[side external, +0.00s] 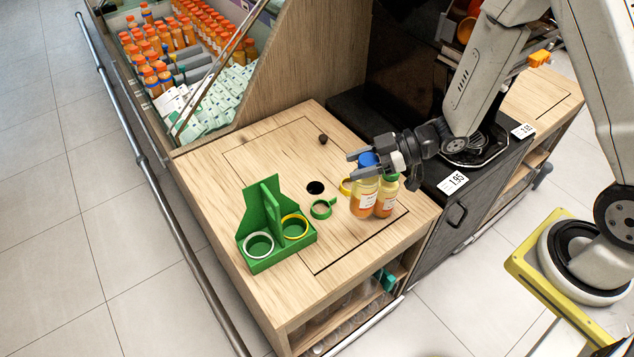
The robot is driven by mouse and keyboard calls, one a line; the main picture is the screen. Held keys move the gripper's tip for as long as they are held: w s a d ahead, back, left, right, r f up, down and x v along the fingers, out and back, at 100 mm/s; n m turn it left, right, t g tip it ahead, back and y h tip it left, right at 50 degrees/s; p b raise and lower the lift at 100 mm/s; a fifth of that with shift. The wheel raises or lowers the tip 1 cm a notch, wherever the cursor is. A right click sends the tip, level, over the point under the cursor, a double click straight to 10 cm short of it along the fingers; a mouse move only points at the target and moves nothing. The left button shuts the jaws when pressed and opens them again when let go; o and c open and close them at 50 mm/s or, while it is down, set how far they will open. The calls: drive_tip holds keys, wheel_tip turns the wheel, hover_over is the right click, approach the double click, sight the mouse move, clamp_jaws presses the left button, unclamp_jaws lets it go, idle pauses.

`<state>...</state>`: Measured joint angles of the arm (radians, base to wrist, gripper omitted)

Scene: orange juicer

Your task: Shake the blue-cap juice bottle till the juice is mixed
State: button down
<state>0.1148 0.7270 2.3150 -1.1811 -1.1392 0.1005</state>
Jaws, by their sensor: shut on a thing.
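The blue-cap juice bottle (364,196) is upright at the right part of the wooden counter, with pale juice above and orange juice lower down. My gripper (362,162) reaches in from the right and is shut on this bottle around its blue cap and neck. I cannot tell whether the bottle's base touches the counter. A second juice bottle with a green cap (387,199) stands right beside it, partly hidden by the blue-cap bottle and close below my gripper.
A green carrier (264,215) with a white ring and a yellow ring stands to the left. A green ring (321,209) and a yellow ring (346,187) lie near a round hole (315,187). A small dark ball (323,139) lies further back. The counter's front right is clear.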

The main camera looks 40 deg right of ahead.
drive_tip(key=shift+r, duration=1.95)
drive_tip(key=shift+r, duration=1.75)
drive_tip(key=shift+f, duration=1.8)
drive_tip(key=shift+r, duration=0.1)
drive_tip(key=shift+r, duration=1.7)
drive_tip(key=shift+f, duration=0.1)
